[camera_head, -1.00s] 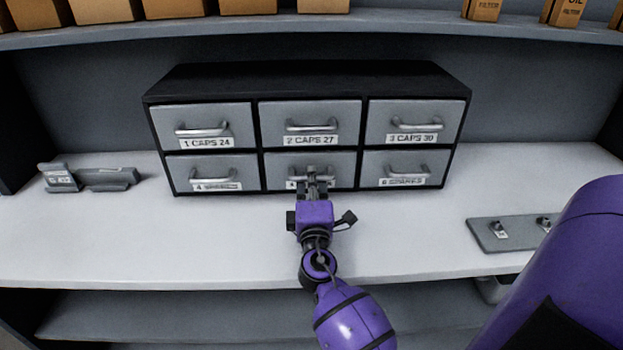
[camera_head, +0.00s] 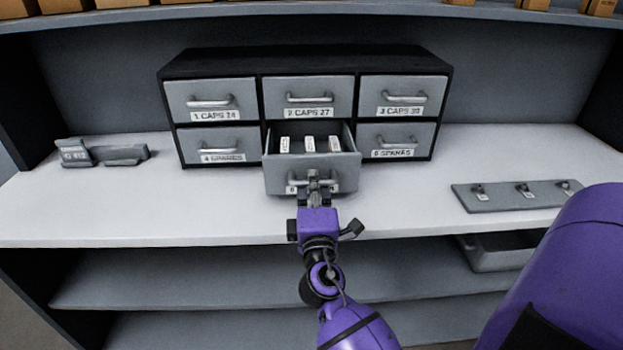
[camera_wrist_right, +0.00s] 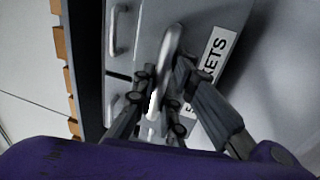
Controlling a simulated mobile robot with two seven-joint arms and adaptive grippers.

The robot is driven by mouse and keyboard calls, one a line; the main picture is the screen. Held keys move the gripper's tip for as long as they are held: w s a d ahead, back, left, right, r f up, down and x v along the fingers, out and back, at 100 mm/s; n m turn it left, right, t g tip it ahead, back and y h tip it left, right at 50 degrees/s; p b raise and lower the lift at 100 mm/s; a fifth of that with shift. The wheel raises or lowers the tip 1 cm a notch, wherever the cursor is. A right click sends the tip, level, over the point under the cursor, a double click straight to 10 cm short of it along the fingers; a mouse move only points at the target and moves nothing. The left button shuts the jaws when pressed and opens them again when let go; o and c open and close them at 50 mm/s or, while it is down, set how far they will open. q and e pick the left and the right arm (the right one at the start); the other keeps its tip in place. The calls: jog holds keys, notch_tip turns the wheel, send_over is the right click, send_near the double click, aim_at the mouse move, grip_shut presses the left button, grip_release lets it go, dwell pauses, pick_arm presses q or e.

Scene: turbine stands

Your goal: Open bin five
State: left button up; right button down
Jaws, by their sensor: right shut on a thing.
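Bin five (camera_head: 337,177) is the bottom middle drawer of a black cabinet with grey drawers. It stands pulled out toward me, and several small white-labelled items (camera_head: 309,144) show inside it. My right gripper (camera_head: 313,180) is shut on the bin's metal handle (camera_wrist_right: 170,45). In the right wrist view the fingers (camera_wrist_right: 160,105) close around the handle, next to a label that reads in part "KETS". In the head view the gripper hides most of that label. My left gripper is not in view.
The other drawers of the cabinet (camera_head: 305,58) are shut. A grey plate with small hooks (camera_head: 517,194) lies at right on the white worktop (camera_head: 130,210). Small grey holders (camera_head: 104,153) stand at left. A grey tray (camera_head: 497,252) is on the shelf below. Boxes line the top shelf.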

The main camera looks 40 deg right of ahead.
jog(key=v, duration=0.3)
jog(key=shift+s+a+r, duration=0.1)
jog(key=shift+s+r, duration=0.1)
jog(key=shift+s, duration=0.05)
jog(key=shift+s+a+r+b, duration=0.1)
jog(key=shift+s+a+b, duration=0.25)
jog(key=shift+s, duration=0.1)
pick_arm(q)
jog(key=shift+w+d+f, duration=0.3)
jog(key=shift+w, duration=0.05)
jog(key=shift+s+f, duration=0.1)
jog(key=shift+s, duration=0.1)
pick_arm(e)
jog(key=c, duration=2)
grip_release()
jog(key=shift+c, duration=0.2)
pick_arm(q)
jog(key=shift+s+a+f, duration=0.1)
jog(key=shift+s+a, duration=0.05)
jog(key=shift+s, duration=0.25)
pick_arm(e)
jog(key=shift+o, duration=1.4)
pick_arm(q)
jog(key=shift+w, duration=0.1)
